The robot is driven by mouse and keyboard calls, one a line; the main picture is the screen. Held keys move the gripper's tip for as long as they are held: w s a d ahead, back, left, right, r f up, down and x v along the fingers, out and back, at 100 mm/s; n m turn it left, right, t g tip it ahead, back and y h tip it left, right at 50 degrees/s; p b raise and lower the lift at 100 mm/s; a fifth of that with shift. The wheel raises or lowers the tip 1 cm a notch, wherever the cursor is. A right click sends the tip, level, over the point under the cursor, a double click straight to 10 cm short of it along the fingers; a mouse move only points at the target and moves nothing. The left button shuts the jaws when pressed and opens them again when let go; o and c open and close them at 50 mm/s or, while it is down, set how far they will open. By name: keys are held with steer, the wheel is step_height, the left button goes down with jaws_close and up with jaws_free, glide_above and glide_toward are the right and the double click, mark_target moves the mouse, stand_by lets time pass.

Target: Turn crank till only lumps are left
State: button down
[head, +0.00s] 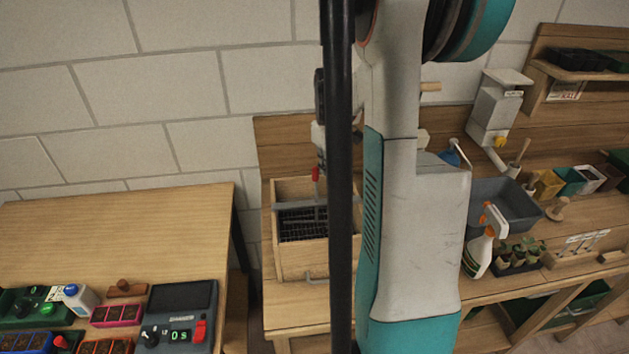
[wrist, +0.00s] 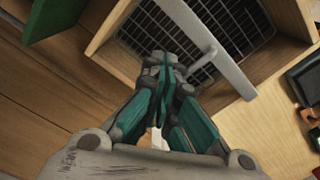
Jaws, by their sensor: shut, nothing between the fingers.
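The wooden sieve box (head: 295,258) stands on the bench left of my arm, with a dark wire mesh (head: 303,226) inside and a grey bar (head: 288,208) across its top. A small red piece (head: 316,174), perhaps the crank's knob, stands above the bar. In the wrist view my gripper (wrist: 162,62) is shut and empty, its tips by the box's wooden rim (wrist: 112,25). The grey bar (wrist: 205,42) crosses over the mesh (wrist: 237,22) there. No lumps can be made out on the visible mesh. My arm and a black pole hide part of the box.
On the bench right of my arm stand a grey tub (head: 505,207), a spray bottle (head: 482,248) and a seedling tray (head: 520,258).

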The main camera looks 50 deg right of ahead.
steer(key=shift+r+p, duration=1.7)
steer(key=shift+r, duration=1.2)
